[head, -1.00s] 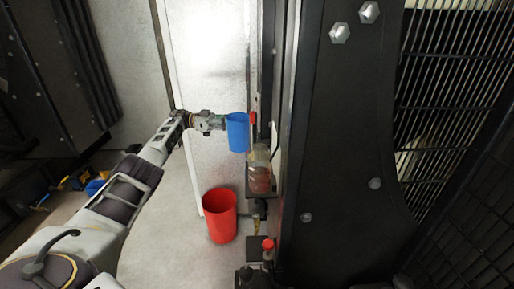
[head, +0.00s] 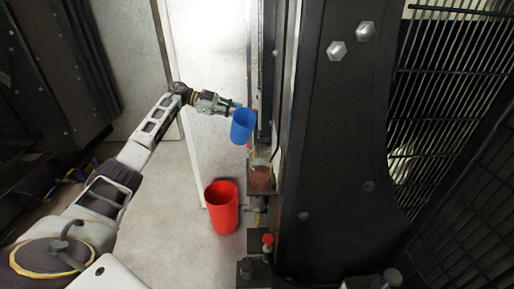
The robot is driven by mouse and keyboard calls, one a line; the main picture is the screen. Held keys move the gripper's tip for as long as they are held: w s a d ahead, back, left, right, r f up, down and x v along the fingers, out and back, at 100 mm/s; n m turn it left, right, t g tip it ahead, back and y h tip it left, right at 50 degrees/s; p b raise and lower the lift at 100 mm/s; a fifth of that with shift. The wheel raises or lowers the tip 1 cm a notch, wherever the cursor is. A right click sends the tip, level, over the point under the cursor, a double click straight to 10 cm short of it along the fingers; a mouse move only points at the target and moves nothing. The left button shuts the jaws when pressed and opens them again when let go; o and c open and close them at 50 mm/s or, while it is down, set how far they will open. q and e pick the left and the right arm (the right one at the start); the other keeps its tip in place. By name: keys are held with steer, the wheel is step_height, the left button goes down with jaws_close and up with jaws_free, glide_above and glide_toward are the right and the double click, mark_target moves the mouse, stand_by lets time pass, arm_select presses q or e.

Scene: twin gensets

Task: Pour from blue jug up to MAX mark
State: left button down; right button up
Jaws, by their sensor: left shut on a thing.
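The blue jug (head: 242,127) is in the head view, above and slightly left of a clear container (head: 262,172). It is tilted a little, with its top toward the right. My left gripper (head: 232,107) is shut on the jug near its upper part. The clear container holds reddish-brown liquid in its lower part. The MAX mark is too small to make out. I cannot tell whether any liquid is leaving the jug. My right gripper is not in view.
A red bucket (head: 223,208) stands on the floor left of and below the clear container. A red-capped fitting (head: 268,240) sits below it. A large dark panel (head: 340,150) with bolts closes off the right side.

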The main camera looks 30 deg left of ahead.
mark_target(238, 106)
arm_select(q)
steer(key=d+r, duration=0.1)
steer(key=s+d+r+m+y, duration=0.1)
steer(key=shift+s+r, duration=0.15)
steer(key=shift+r, duration=0.25)
steer(key=shift+s+d+r+m+y, duration=0.15)
steer(key=shift+r+m+y, duration=0.25)
steer(key=shift+r, duration=0.1)
steer(key=shift+s+d+r+b, duration=0.1)
steer(key=shift+d+r+b, duration=0.2)
steer(key=shift+b, duration=0.5)
steer(key=shift+s+r+m+y, duration=0.1)
steer(key=shift+r+m+y, duration=0.2)
steer(key=shift+r+y, duration=0.15)
steer(key=shift+s+d+r+t+b, duration=0.1)
steer(key=shift+d+r+t+b, duration=0.1)
steer(key=shift+r+t+b, duration=0.15)
steer(key=shift+s+d+r+m+y+b, duration=0.15)
steer(key=shift+r+m+y+b, duration=0.1)
steer(key=shift+r+m+b, duration=0.15)
steer(key=shift+s+d+r+m+y+b, duration=0.15)
steer(key=shift+d+r+m+y+b, duration=0.2)
steer(key=shift+r+b, duration=0.15)
steer(key=shift+s+d+r, duration=0.1)
steer(key=shift+r, duration=0.1)
steer(key=shift+d+r+b, duration=0.1)
steer(key=shift+b, duration=0.25)
